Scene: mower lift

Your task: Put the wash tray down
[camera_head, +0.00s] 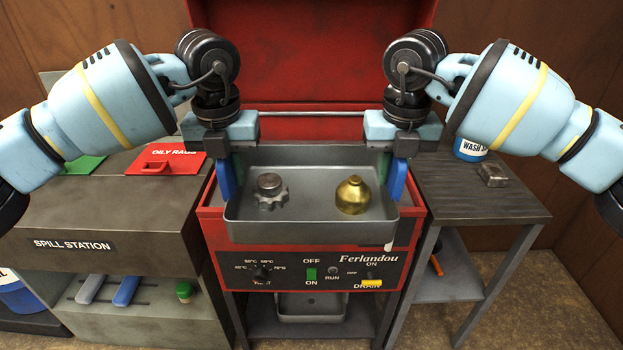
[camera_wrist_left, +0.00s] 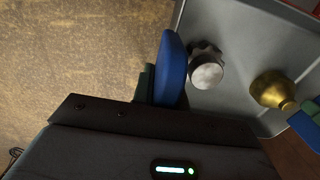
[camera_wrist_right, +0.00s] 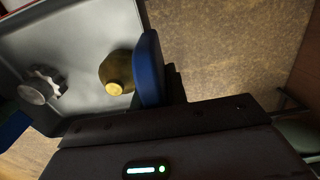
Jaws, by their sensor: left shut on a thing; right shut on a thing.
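The grey wash tray (camera_head: 312,229) is in the middle of the head view, held in front of and over the red washer. A steel gear-like part (camera_head: 270,191) and a brass part (camera_head: 352,195) lie in it. My left gripper (camera_head: 229,175) is shut on the tray's left wall; its blue finger and the tray also show in the left wrist view (camera_wrist_left: 172,70). My right gripper (camera_head: 391,175) is shut on the tray's right wall, likewise in the right wrist view (camera_wrist_right: 150,70). The tray looks about level. Its underside is hidden.
The red washer (camera_head: 212,218) has its lid (camera_head: 312,60) raised behind the tray and controls on its front. A spill station (camera_head: 110,215) stands left. A dark side table (camera_head: 480,195) stands right, holding a wash can (camera_head: 470,149) and a small block (camera_head: 493,174).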

